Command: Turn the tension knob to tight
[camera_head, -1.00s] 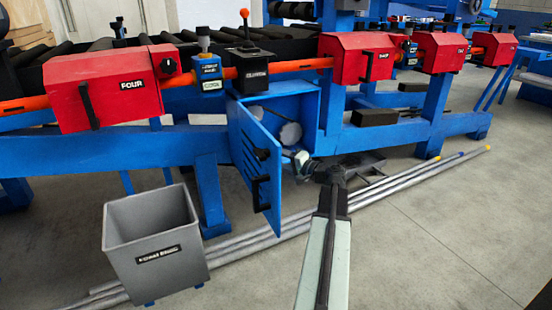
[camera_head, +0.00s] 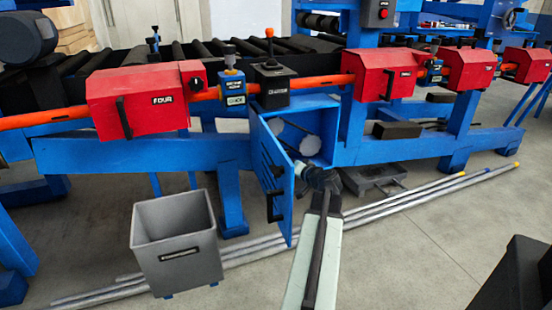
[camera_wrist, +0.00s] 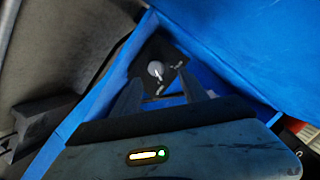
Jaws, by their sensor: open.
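A round pale grey knob (camera_wrist: 155,70) with a light pointer mark sits on a dark plate (camera_wrist: 148,52) inside a blue cabinet, in the wrist view. Small light labels beside it are too small to read. My gripper (camera_wrist: 164,86) is open, its two dark fingers spread just in front of the plate, with the knob seen between and beyond the tips. I cannot tell if they touch anything. In the head view my gripper (camera_head: 316,174) is at the mouth of the blue cabinet (camera_head: 330,130); the knob cannot be made out there.
The cabinet's blue door (camera_head: 270,165) stands open left of my arm. A grey bin (camera_head: 178,245) stands on the floor at left. Long metal pipes (camera_head: 420,205) lie below the frame. Red boxes (camera_head: 140,100) line an orange rail above.

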